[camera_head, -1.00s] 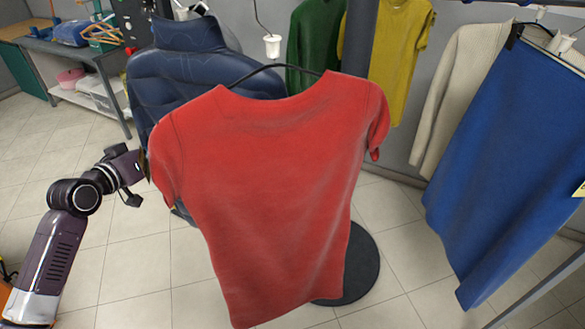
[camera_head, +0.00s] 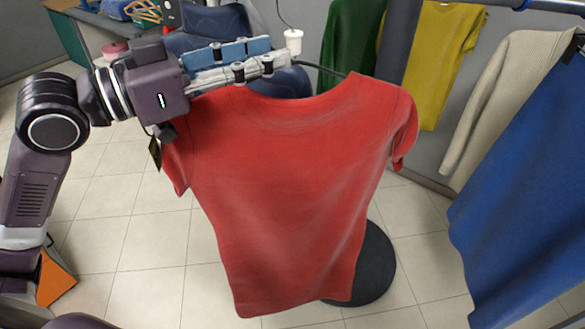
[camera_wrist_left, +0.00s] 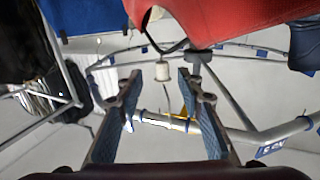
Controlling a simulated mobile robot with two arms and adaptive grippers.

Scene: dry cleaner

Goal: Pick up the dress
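The red dress (camera_head: 300,190), short-sleeved like a T-shirt, hangs upright on a dark hanger (camera_head: 318,68) in the middle of the head view. In the left wrist view the dress (camera_wrist_left: 250,18) fills the upper right. My left gripper (camera_head: 272,56) reaches across the dress's left shoulder, at the neckline, and hides part of the hanger. Its fingers (camera_wrist_left: 159,82) stand apart with nothing gripped. A white cylinder on a cord (camera_head: 294,42) is just beyond the fingertips; in the left wrist view it shows between them. My right gripper is not in view.
A dark blue padded garment (camera_head: 205,30) hangs behind my left gripper. Green (camera_head: 350,45), yellow (camera_head: 430,60), beige (camera_head: 505,90) and blue (camera_head: 525,190) garments hang to the right. A round black base (camera_head: 375,270) stands on the tiled floor below.

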